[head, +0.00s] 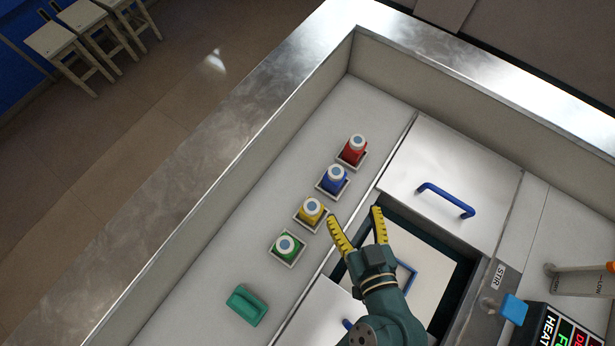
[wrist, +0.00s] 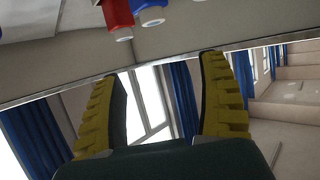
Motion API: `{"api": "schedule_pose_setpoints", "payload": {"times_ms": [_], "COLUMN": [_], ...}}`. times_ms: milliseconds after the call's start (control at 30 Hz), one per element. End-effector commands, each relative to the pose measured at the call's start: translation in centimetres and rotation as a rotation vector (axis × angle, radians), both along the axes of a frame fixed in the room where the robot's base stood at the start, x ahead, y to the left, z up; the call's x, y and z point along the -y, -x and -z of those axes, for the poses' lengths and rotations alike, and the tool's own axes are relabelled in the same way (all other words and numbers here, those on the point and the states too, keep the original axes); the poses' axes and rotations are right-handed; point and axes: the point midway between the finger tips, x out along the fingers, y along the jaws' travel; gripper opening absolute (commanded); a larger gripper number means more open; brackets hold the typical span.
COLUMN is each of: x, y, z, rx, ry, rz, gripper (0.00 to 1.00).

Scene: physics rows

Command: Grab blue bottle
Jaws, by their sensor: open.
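The blue bottle (head: 333,179) has a white cap and stands in a small square holder, between the red bottle (head: 354,150) and the yellow bottle (head: 311,211) in the head view. My gripper (head: 358,219) is open and empty, to the lower right of the blue bottle and apart from it. In the wrist view the yellow fingers of my gripper (wrist: 165,85) are spread with nothing between them. There the blue bottle (wrist: 151,12) and the red bottle (wrist: 118,18) show at the top edge, partly cut off.
A green bottle (head: 286,247) stands at the lower end of the row. A green block-like object (head: 246,305) lies beyond it. A white panel with a blue handle (head: 446,200) is at right, beside an opening. A raised metal-topped wall (head: 221,155) bounds the work surface.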

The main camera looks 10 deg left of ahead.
Motion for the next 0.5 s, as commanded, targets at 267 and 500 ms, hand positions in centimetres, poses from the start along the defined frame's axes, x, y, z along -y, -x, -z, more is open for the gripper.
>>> {"api": "schedule_pose_setpoints", "payload": {"times_ms": [267, 500], "x": [-0.6, -2.5], "y": [-2.2, -7.2], "z": [2.3, 4.6], "rx": [-0.006, -0.005], "ry": [-0.002, -0.002], "rz": [0.013, 0.015], "gripper": [0.75, 0.75]}}
